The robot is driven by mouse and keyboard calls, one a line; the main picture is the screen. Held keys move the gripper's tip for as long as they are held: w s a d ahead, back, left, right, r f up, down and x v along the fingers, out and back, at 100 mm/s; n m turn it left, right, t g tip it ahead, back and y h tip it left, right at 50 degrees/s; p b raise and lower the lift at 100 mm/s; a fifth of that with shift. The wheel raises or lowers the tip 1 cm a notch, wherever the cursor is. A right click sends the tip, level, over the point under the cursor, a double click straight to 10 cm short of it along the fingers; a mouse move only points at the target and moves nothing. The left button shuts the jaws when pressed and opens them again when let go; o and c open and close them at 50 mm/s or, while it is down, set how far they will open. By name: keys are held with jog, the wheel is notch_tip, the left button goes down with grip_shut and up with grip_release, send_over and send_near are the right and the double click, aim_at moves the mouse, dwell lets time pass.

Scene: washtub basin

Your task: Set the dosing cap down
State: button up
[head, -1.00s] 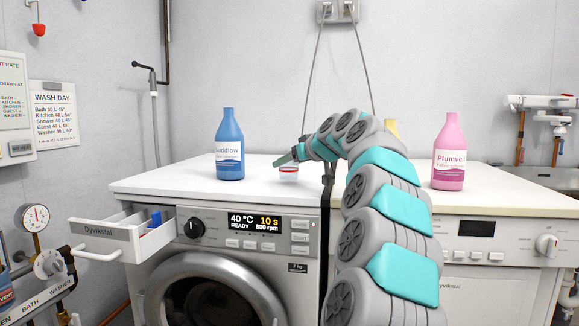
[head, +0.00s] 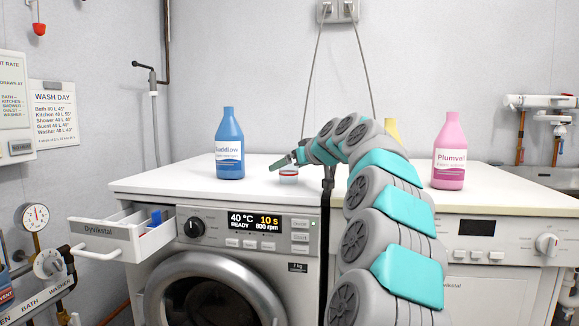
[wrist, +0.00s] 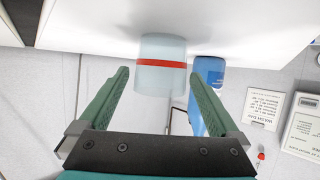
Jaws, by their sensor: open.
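The dosing cap, a clear cup with a red band (head: 288,177), stands on the white top of the left washing machine, right of the blue bottle (head: 230,145). My gripper (head: 288,163) is open right at the cap. In the wrist view, which is upside down, the cap (wrist: 161,80) stands with its base at the white surface. The two green fingers (wrist: 161,85) are spread on either side of it, with gaps visible between them and the cap.
A pink bottle (head: 449,152) stands on the right machine's top, with a yellow item (head: 391,128) partly hidden behind my arm. The detergent drawer (head: 112,235) is pulled out at the left. The washer top (head: 180,182) around the cap is mostly clear.

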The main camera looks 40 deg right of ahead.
jog(key=shift+s+r, duration=0.15)
jog(key=shift+r, duration=0.1)
jog(key=v, duration=1.1)
jog(key=shift+s+r, duration=0.15)
jog(key=shift+s, duration=0.15)
jog(key=w+a+f+n+g+y, duration=0.15)
jog(key=a+f, duration=0.25)
jog(key=a, duration=0.4)
jog(key=w+a+f+g+y, duration=0.15)
jog(key=a+f, duration=0.25)
jog(key=a, duration=0.5)
jog(key=s+a+f+n+g+y, duration=0.1)
jog(key=s+a+f+g, duration=0.4)
jog(key=a+f, duration=0.75)
jog(key=s+a+f+g, duration=0.3)
jog(key=s+a+f, duration=0.6)
jog(key=s+f, duration=0.3)
jog(key=s+f+g+h, duration=0.1)
jog(key=s+f+g, duration=0.1)
jog(key=s+f, duration=0.3)
jog(key=s+f+m+g+h, duration=0.1)
jog(key=s+f, duration=0.3)
jog(key=s, duration=0.9)
jog(key=shift+s+d+f+g+h, duration=0.3)
jog(key=shift+f+g+h, duration=0.1)
jog(key=shift+g, duration=0.3)
